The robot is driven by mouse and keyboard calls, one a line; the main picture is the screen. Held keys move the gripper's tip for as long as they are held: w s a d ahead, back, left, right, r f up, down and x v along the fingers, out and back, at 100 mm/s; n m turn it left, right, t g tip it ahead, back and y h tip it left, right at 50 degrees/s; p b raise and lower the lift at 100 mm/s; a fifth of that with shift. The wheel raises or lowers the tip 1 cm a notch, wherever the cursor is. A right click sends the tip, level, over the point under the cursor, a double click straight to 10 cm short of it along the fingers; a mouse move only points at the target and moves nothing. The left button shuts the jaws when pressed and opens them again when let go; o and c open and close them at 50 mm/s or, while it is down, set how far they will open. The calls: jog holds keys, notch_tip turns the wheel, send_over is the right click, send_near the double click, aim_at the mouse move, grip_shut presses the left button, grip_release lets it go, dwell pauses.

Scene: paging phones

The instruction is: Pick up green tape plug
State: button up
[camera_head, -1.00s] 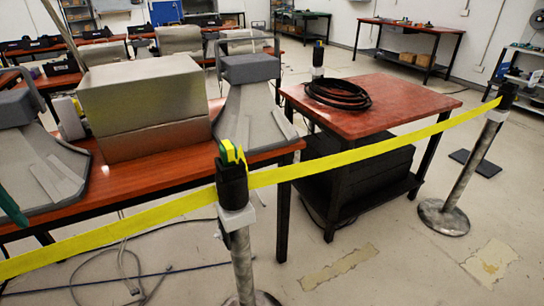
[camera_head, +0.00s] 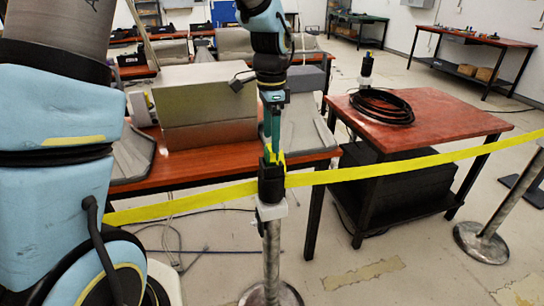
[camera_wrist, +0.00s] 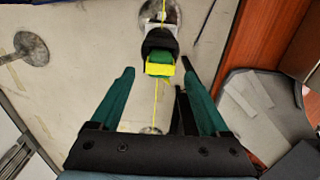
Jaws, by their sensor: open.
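The green tape plug (camera_head: 280,156) sits in the black top of a metal post (camera_head: 271,245), with the yellow tape (camera_head: 400,167) running from the post top to both sides. In the wrist view the plug (camera_wrist: 160,72) shows green and yellow at the edge of the black cap (camera_wrist: 159,41). My gripper (camera_head: 271,140) points down at the post top, its green fingers largely hiding the plug in the head view. In the wrist view my gripper (camera_wrist: 157,70) is open, with one finger on either side of the plug. I cannot tell whether they touch it.
A red-topped table (camera_head: 440,118) with a coil of black cable (camera_head: 382,106) stands right of the post. A wooden table (camera_head: 200,172) with a large metal box (camera_head: 208,100) is behind it. A second post (camera_head: 485,238) stands at the far right.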

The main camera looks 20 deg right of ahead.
aim_at(271, 159)
jog(key=shift+f+p, duration=1.05)
jog(key=shift+f, duration=1.6)
grip_shut()
